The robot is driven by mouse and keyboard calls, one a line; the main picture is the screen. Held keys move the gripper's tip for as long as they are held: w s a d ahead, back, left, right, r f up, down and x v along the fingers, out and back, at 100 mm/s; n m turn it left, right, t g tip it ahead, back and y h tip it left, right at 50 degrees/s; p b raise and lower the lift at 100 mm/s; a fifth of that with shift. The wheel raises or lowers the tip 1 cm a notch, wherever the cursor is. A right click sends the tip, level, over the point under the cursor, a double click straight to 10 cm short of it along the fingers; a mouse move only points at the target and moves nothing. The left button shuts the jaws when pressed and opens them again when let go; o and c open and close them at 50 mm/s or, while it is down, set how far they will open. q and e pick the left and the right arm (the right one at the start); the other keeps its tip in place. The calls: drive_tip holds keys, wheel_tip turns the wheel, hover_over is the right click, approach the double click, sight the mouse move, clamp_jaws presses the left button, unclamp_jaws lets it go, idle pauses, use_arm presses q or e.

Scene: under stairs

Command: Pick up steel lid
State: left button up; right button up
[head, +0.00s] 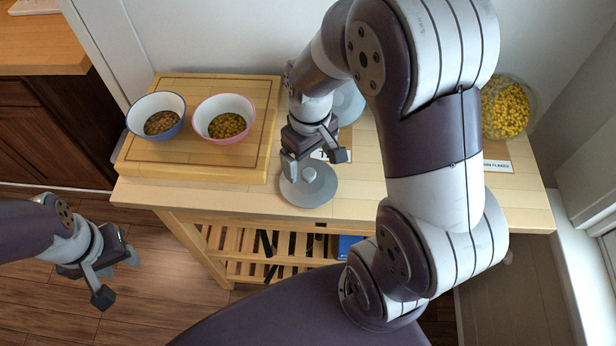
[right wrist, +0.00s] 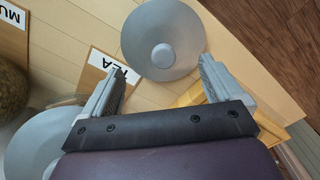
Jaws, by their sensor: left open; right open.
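A round grey steel lid (head: 309,187) with a small knob lies on the wooden table near its front edge. In the right wrist view the lid (right wrist: 162,42) shows ahead of the fingertips, its knob roughly midway between them. My right gripper (head: 316,165) is open and empty, just above and behind the lid, apart from it as far as I can tell. Its two fingers also show in the right wrist view (right wrist: 160,80). A second grey round lid (head: 347,103) lies farther back, partly hidden by my right arm. My left gripper (head: 118,277) is open and empty over the floor at the left.
A wooden board (head: 190,168) at the table's left holds a blue-rimmed bowl (head: 157,106) and a pink-rimmed bowl (head: 224,106) of food. A clear container of yellow flakes (head: 506,107) stands at the right. A TEA label (right wrist: 110,68) lies beside the lid.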

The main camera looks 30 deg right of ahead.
sight(309, 173)
drive_tip(key=f, duration=0.4)
drive_tip(key=shift+s+a+f, duration=0.1)
drive_tip(key=shift+s+a, duration=0.2)
drive_tip(key=shift+w+f, duration=0.15)
drive_tip(key=shift+f, duration=0.1)
drive_tip(key=c, duration=1.7)
wheel_tip(309, 173, up, 4)
drive_tip(key=shift+d+r, duration=0.1)
drive_tip(key=s+d+r, duration=0.1)
drive_tip(key=s+r, duration=0.1)
drive_tip(key=s, duration=0.1)
drive_tip(key=s+d+r, duration=0.1)
drive_tip(key=s+r, duration=0.1)
drive_tip(key=s, duration=0.2)
drive_tip(key=s+d+r+p, duration=0.1)
drive_tip(key=s+r, duration=0.2)
drive_tip(key=s, duration=0.1)
drive_tip(key=shift+s+d, duration=0.1)
drive_tip(key=shift+d, duration=0.25)
